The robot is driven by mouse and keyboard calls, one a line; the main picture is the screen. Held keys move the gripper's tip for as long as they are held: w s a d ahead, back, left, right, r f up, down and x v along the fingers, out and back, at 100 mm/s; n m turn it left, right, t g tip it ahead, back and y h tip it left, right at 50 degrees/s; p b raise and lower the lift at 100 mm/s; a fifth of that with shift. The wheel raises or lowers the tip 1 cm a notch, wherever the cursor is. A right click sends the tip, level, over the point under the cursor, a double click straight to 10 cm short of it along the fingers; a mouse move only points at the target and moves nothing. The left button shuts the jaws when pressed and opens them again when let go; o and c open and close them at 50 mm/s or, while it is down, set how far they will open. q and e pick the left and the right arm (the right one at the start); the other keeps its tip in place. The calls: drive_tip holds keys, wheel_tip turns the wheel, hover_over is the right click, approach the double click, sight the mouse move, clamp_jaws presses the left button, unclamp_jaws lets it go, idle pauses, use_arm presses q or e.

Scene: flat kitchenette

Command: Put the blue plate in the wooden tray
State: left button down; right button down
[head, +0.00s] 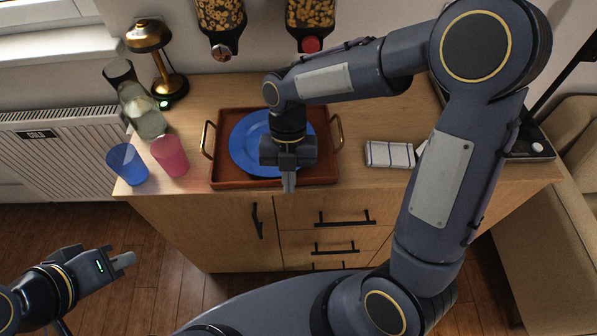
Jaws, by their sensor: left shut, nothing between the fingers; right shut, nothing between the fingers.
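The blue plate (246,143) lies inside the wooden tray (230,182), a reddish-brown tray with a brass handle at each end, on the counter. My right gripper (289,184) is shut and empty. It points down over the front part of the tray and hides part of the plate and the tray's front rim. I cannot tell how high above the tray it is. My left gripper (125,260) is shut and empty, low at the left, in front of the cabinet and away from the tray.
Left of the tray stand a pink cup (170,156), a blue cup (128,164), a glass bottle (142,112) and a brass lamp (160,60). A folded checked cloth (389,154) lies to the right. Food dispensers (221,22) hang on the wall behind.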

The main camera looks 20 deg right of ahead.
drive_tip(key=v, duration=1)
drive_tip(key=shift+w, duration=0.25)
drive_tip(key=shift+d+f, duration=0.1)
drive_tip(key=shift+f, duration=0.05)
